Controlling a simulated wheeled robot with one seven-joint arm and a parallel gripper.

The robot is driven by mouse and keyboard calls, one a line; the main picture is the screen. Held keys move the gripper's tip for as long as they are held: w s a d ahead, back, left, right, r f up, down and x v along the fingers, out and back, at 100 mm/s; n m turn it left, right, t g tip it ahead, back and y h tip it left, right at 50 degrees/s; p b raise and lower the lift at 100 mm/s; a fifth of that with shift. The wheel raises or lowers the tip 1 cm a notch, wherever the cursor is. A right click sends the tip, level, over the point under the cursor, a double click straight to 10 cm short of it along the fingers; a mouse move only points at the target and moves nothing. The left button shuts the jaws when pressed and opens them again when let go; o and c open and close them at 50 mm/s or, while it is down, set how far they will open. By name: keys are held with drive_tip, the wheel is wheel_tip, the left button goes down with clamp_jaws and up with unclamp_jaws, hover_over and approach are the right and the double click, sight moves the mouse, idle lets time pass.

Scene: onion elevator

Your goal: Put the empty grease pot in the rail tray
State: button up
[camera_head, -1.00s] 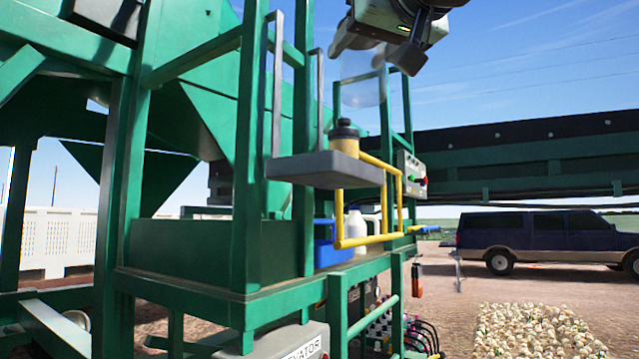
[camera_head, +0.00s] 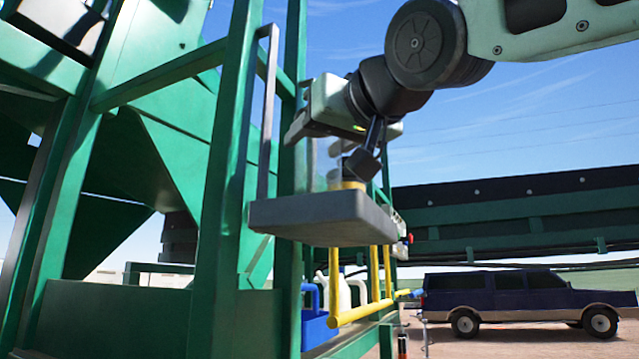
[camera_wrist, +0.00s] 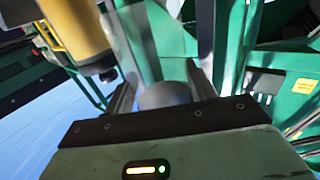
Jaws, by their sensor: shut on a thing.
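My gripper (camera_head: 322,150) is shut on a clear, see-through pot (camera_head: 320,178), which looks empty. In the head view the pot is upright at the grey tray (camera_head: 318,222), its lower end close to or behind the tray's edge. I cannot tell whether it touches the tray floor. In the wrist view the pot's greyish round end (camera_wrist: 165,95) sits between my two fingers (camera_wrist: 160,82). A yellow-filled pot (camera_head: 348,184) stands on the tray just right of the clear pot. It is large at the upper left of the wrist view (camera_wrist: 78,28).
Grey uprights (camera_head: 267,115) and green frame posts (camera_head: 225,160) stand close around the tray. A yellow rail (camera_head: 360,312) runs below it, with a blue caddy (camera_head: 318,328) and a white jug (camera_head: 346,292). A dark blue vehicle (camera_head: 500,298) is far off.

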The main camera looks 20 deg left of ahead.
sight(331, 167)
drive_tip(key=shift+f+b, duration=0.75)
drive_tip(key=shift+f, duration=1.6)
drive_tip(key=shift+f, duration=0.15)
drive_tip(key=o, duration=1.1)
drive_tip(key=shift+s+d+b, duration=0.25)
drive_tip(key=shift+d+b, duration=0.05)
drive_tip(key=b+v, duration=0.4)
drive_tip(key=v, duration=0.7)
drive_tip(key=shift+s+d+b, duration=0.15)
drive_tip(key=shift+b, duration=0.2)
